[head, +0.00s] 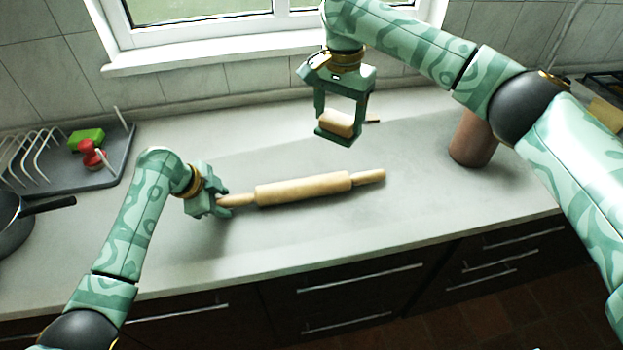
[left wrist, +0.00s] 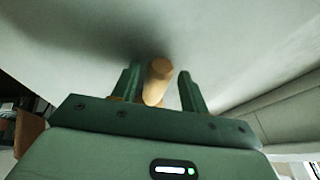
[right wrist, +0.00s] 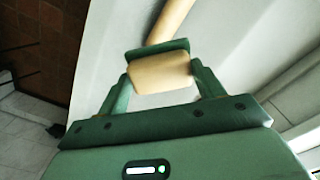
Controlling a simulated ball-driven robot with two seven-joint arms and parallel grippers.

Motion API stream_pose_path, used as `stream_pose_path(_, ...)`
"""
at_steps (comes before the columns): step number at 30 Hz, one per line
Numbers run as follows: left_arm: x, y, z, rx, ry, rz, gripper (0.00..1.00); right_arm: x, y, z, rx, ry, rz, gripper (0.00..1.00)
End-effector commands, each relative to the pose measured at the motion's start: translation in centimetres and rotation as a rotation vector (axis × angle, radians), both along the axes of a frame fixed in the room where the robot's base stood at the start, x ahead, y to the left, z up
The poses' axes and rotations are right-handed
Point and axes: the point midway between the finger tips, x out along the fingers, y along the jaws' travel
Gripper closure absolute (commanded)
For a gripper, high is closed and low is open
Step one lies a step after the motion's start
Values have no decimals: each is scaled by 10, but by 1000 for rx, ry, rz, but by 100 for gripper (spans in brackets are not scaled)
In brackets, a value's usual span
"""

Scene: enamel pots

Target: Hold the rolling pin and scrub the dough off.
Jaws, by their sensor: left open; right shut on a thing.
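The wooden rolling pin (head: 303,189) lies on the grey counter, its handles pointing left and right. My left gripper (head: 224,202) is open at its left handle. In the left wrist view the handle (left wrist: 157,75) lies between the two fingers (left wrist: 157,88), with a gap to the right finger. My right gripper (head: 338,122) is shut on a pale tan block (head: 336,121), held above and behind the pin. The block (right wrist: 158,72) has a dark green layer or bar on its far side in the right wrist view. I cannot make out dough on the pin.
A grey tray (head: 119,169) with a wire rack, a green block (head: 86,140) and a red object (head: 91,152) stands at the left. A dark pan (head: 14,222) is at the left edge. A brown pot (head: 471,140) stands at the right.

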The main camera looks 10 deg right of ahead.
Motion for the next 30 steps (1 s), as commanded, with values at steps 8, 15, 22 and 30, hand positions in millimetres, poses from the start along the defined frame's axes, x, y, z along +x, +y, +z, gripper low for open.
stream_pose_path(8,0,0,16,1,-2,0,56,-2,0,21,0,-10,0,51)
stream_pose_path(15,0,0,38,0,-2,1,56,-4,0,50,1,-22,0,51)
stream_pose_path(22,0,0,58,0,-1,0,56,-6,0,78,0,-33,0,51)
stream_pose_path(30,0,0,71,1,0,0,56,-7,0,96,0,-38,0,51)
